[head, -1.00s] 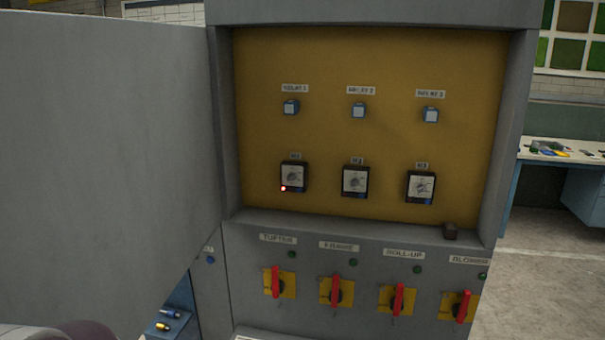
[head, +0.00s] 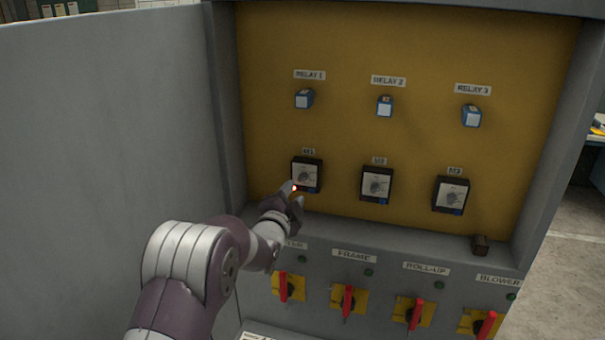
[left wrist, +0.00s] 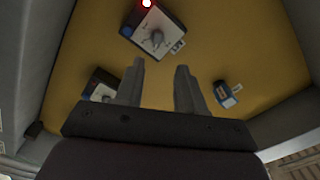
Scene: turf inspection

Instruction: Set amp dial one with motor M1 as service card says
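The M1 dial (head: 307,175) is a black square unit with a pale face and a grey knob, on the yellow panel at the left of a row of similar dials. A red light glows at its lower left corner. My left gripper (head: 292,198) is just below and in front of it. In the left wrist view the gripper (left wrist: 159,75) has its two fingers apart with nothing between them; the M1 dial (left wrist: 155,32) lies just beyond the fingertips. I cannot read the knob's setting. My right gripper is not in view. No service card can be made out.
The M2 dial (head: 376,185) and M3 dial (head: 451,194) sit to the right. Blue relays (head: 385,106) are above. Red-handled switches (head: 347,301) line the grey front below. An open grey door (head: 100,120) stands at left. A small dark block (head: 480,245) sits on the ledge.

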